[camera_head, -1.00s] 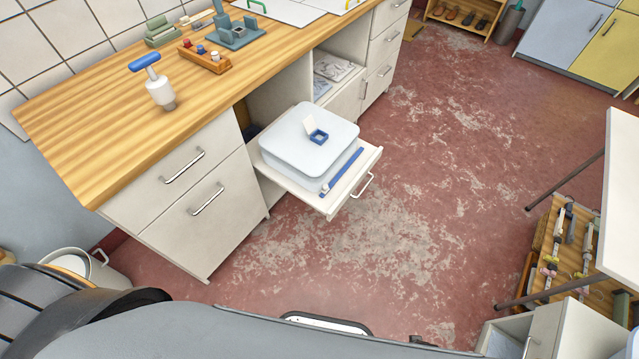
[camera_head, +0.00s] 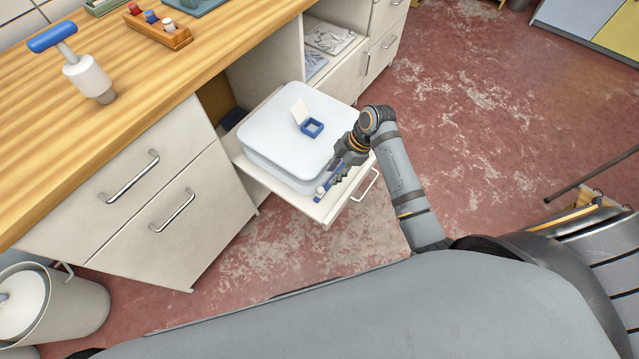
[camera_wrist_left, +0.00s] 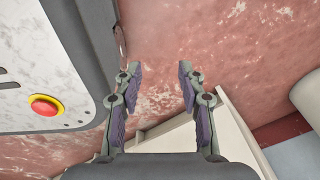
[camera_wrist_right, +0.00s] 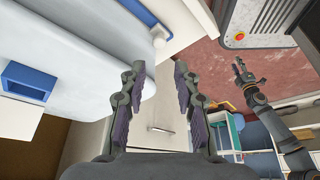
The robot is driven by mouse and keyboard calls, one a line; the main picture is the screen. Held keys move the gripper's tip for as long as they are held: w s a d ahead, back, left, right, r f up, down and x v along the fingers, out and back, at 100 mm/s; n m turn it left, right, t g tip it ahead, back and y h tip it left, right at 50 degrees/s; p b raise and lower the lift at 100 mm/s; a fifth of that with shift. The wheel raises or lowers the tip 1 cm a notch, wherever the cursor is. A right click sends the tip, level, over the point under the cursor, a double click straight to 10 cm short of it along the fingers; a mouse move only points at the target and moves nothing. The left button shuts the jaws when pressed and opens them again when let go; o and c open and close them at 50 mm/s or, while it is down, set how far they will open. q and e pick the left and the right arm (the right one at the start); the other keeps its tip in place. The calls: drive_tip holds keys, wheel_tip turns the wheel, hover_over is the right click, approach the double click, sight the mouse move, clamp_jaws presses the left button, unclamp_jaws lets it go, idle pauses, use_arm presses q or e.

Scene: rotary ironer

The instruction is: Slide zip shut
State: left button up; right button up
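A white, rounded, flat-topped case (camera_head: 290,128) sits on a pulled-out shelf (camera_head: 308,208). A blue strip (camera_wrist_right: 108,32) that looks like the zip runs along the case's front side. A small white knob (camera_wrist_right: 160,34), likely the slider, is at the strip's near-left end in the head view (camera_head: 320,191). My right gripper (camera_wrist_right: 159,66) is open, with the knob ahead between its fingertips and nothing held. In the head view it hangs over the strip and hides part of it; contact cannot be told. My left gripper (camera_wrist_left: 157,68) is open and empty over the floor, outside the head view.
A small open blue box (camera_head: 312,128) with a raised white lid stands on the case. The shelf has a metal handle (camera_head: 366,186). The wooden counter (camera_head: 150,60) with drawers lies to the left, bearing a blue-handled tool (camera_head: 82,72). A lidded bin (camera_head: 50,305) stands at lower left.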

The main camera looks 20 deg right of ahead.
sight(321, 189)
drive_tip(key=b+x, duration=0.1)
drive_tip(key=x, duration=0.6)
drive_tip(key=shift+f, duration=0.25)
drive_tip(key=shift+a+f, duration=0.15)
drive_tip(key=shift+f, duration=0.2)
use_arm(q)
drive_tip(key=shift+w+f, duration=0.7)
drive_tip(key=shift+w, duration=0.05)
use_arm(e)
drive_tip(key=shift+a+f, duration=0.1)
drive_tip(key=shift+f, duration=0.2)
clamp_jaws()
use_arm(q)
drive_tip(key=shift+s, duration=0.2)
drive_tip(key=shift+s, duration=0.15)
